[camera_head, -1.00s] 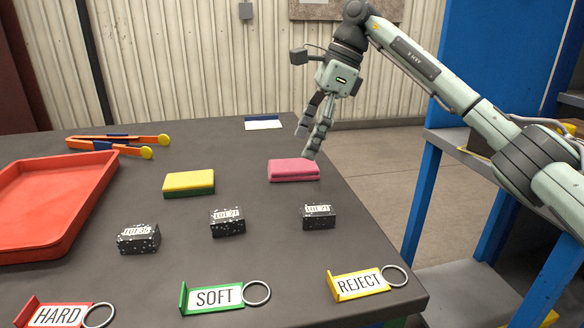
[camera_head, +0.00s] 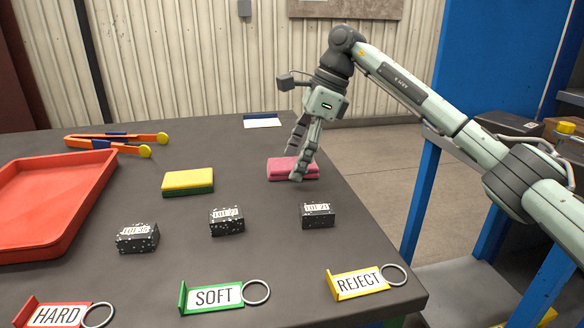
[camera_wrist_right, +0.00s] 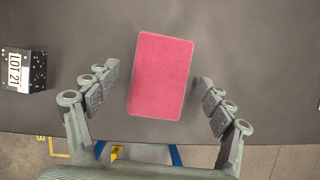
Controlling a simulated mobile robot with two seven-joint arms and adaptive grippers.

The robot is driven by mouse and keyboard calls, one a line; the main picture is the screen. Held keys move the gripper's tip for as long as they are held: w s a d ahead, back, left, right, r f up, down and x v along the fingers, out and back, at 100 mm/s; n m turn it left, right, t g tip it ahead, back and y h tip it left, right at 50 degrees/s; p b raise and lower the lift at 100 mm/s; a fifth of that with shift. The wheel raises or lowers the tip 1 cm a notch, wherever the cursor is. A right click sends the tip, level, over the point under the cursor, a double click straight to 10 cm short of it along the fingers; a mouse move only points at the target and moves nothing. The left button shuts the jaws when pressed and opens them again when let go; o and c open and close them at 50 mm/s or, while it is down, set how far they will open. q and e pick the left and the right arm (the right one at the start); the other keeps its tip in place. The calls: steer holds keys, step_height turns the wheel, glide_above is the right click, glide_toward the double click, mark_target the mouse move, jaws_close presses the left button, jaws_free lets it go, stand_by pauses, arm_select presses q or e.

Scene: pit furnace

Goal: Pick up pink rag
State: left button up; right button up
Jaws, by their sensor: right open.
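The pink rag (camera_head: 284,169) is a folded, flat block lying near the right edge of the dark table, and it also shows in the right wrist view (camera_wrist_right: 161,76). My right gripper (camera_head: 297,166) is at the rag, its fingers pointing down and partly covering the rag's right end. In the right wrist view my right gripper (camera_wrist_right: 157,92) is open, one finger on each side of the rag with a gap to both. My left gripper is not in view.
Speckled blocks with labels (camera_head: 318,215) stand in front of the rag. A yellow-green sponge (camera_head: 188,182) lies to its left. A red tray (camera_head: 50,195), orange tongs (camera_head: 115,140) and HARD, SOFT and REJECT tags (camera_head: 358,284) are also on the table (camera_head: 250,260).

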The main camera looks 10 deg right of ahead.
mark_target(284, 163)
steer(key=shift+f, duration=0.1)
steer(key=shift+c, duration=0.6)
steer(key=c, duration=1.1)
steer(key=shift+c, duration=0.2)
step_height(284, 163, up, 4)
steer(key=shift+r, duration=0.15)
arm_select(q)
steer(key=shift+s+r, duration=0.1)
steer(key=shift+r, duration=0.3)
arm_select(e)
steer(key=s+a+r, duration=0.3)
steer(key=a+r, duration=0.4)
steer(key=a, duration=0.4)
steer(key=shift+s+r, duration=0.15)
steer(key=shift+s, duration=0.25)
